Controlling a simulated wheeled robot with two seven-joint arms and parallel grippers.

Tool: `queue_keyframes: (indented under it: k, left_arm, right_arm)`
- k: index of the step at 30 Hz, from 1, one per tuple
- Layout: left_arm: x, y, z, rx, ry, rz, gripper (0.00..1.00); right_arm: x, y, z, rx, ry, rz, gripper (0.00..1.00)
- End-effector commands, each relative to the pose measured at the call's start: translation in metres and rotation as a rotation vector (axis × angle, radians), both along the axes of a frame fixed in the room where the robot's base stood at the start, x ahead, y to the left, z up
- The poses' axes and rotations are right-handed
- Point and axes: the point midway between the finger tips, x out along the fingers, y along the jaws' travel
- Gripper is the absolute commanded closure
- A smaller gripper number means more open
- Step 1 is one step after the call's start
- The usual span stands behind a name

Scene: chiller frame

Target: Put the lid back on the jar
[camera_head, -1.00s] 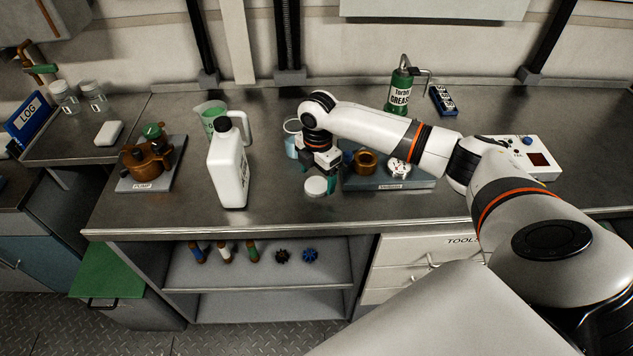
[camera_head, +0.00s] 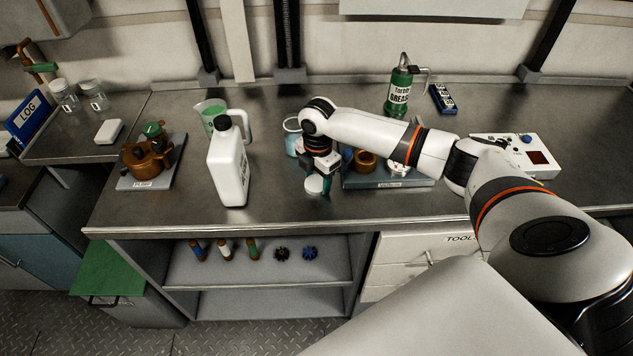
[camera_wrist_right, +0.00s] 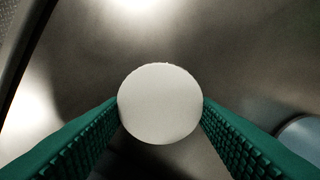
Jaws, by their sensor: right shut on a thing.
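The lid (camera_head: 314,185) is a small white disc near the front of the bench. It also shows in the right wrist view (camera_wrist_right: 160,103) as a pale round face between two green ribbed fingers. My right gripper (camera_head: 319,187) points down and is shut on the lid, one finger on each side. I cannot tell whether the lid still touches the bench. An open, bluish clear jar (camera_head: 292,138) stands behind and left of the gripper, partly hidden by my right wrist. A round bluish rim (camera_wrist_right: 300,137), likely this jar, shows at the wrist view's right edge. My left gripper is out of view.
A white jug (camera_head: 228,165) stands left of the gripper, with a green-filled beaker (camera_head: 211,115) behind it. A blue-grey tray (camera_head: 385,182) with parts lies close on the right. A brown pump (camera_head: 147,160) sits farther left. The bench front by the lid is clear.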

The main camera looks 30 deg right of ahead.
Motion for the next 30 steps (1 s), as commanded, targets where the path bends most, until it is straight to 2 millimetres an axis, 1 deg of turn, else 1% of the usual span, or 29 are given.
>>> queue_keyframes:
  k: [4,7,11,15,18,21,25,30]
  left_arm:
    - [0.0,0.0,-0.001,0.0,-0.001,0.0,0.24]
    - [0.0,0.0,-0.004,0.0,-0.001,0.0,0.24]
    - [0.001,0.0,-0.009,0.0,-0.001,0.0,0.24]
    - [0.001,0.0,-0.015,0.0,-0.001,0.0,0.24]
    - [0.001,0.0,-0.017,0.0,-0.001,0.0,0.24]
    - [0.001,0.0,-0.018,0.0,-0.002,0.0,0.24]
    - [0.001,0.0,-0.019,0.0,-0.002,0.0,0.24]
    - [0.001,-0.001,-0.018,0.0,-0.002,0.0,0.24]
  right_arm:
    - [0.0,0.0,0.003,0.0,-0.001,0.0,0.67]
    - [0.001,-0.001,0.013,-0.001,-0.003,-0.001,0.67]
    - [0.001,0.0,0.038,0.001,-0.005,0.001,0.67]
    - [0.001,0.0,0.067,0.001,-0.005,-0.001,0.67]
    - [0.001,0.0,0.083,0.0,-0.004,0.0,0.67]
    - [0.001,0.0,0.094,0.001,-0.002,0.0,0.67]
    - [0.0,0.0,0.1,0.001,0.0,0.0,0.67]
    - [0.0,0.0,0.101,0.001,0.0,0.0,0.67]
